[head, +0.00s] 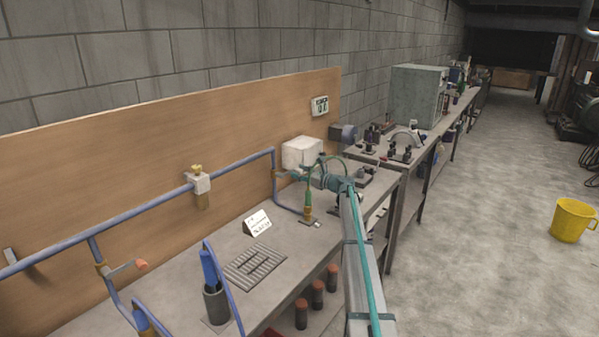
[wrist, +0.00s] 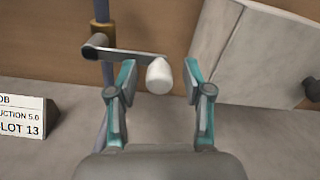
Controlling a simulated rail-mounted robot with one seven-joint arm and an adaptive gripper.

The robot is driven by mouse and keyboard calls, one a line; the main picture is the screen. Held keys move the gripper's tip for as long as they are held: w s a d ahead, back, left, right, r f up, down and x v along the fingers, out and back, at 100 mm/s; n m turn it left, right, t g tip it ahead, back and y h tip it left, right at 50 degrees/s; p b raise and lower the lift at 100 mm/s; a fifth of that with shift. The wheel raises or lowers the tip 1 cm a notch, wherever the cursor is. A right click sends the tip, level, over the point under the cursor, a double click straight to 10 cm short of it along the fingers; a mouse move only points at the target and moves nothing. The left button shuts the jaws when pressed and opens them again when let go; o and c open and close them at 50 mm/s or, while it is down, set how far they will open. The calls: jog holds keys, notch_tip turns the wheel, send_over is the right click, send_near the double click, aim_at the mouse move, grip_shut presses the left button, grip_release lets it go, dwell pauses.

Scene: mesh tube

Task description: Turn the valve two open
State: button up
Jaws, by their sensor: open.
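A valve lever (wrist: 130,55) with a white knob (wrist: 159,77) at its right end shows in the wrist view. It runs roughly level from a dark pivot beside a brass fitting (wrist: 101,36) on a vertical blue pipe. My gripper (wrist: 158,78) is open, with one teal finger on each side of the knob; I cannot tell whether either touches it. In the head view my gripper (head: 300,175) is at the right-hand pipe drop and largely hides this valve. Another valve lever with an orange-red knob (head: 141,265) is at the left. I see no valve numbers.
A white box (head: 302,152) stands close behind my gripper and fills the wrist view's right side. A small sign (head: 257,222), a slotted plate (head: 255,267) and a dark cup (head: 216,304) are on the bench. A green hose stand (head: 308,205) is near my gripper.

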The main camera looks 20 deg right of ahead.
jog(key=shift+w+a, duration=0.15)
jog(key=shift+c, duration=0.2)
grip_shut()
